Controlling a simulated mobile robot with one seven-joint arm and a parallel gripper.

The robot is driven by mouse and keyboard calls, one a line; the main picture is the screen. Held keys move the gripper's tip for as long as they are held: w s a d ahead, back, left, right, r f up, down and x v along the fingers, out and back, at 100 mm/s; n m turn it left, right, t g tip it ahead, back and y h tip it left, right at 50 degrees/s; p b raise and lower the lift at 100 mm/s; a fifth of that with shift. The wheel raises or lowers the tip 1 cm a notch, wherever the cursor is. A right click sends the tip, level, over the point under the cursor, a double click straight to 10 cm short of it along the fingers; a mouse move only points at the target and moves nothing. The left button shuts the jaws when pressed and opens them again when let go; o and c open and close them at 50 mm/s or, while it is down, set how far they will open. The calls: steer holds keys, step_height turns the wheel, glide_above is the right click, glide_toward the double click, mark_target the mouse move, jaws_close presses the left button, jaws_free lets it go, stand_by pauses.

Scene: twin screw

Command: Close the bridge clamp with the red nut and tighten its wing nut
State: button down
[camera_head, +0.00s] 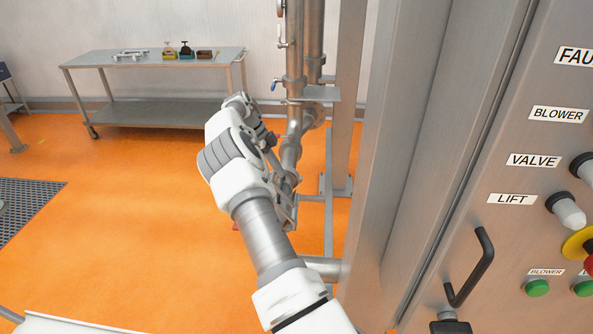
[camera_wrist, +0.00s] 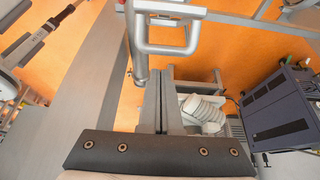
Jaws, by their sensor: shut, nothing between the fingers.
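My gripper (camera_wrist: 167,72) is shut and empty in the wrist view, its two fingers together above the dark palm bar. In the head view my arm reaches forward to the steel pipework (camera_head: 292,150), and the gripper end is hard to make out against it. A small red spot (camera_head: 236,226) shows at the left edge of my arm; I cannot tell whether it is the red nut. A bent metal frame (camera_wrist: 166,48) lies just beyond the fingertips in the wrist view, with a visible gap. I cannot make out the bridge clamp or its wing nut clearly in either view.
A steel cabinet (camera_head: 440,130) with labelled controls and a black handle (camera_head: 470,267) stands close on the right. A metal table (camera_head: 155,57) with small items stands at the back left. A dark blue box (camera_wrist: 280,108) is at the right in the wrist view. Orange floor at left is mostly clear.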

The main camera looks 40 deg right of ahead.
steer(key=shift+w+a+f, duration=0.35)
steer(key=shift+w+a, duration=0.2)
steer(key=shift+a, duration=0.15)
steer(key=shift+w+a+f, duration=0.3)
steer(key=shift+w+a, duration=0.3)
steer(key=shift+a, duration=0.05)
steer(key=shift+w+a+f, duration=0.35)
steer(key=shift+w+a, duration=0.2)
steer(key=shift+a, duration=0.15)
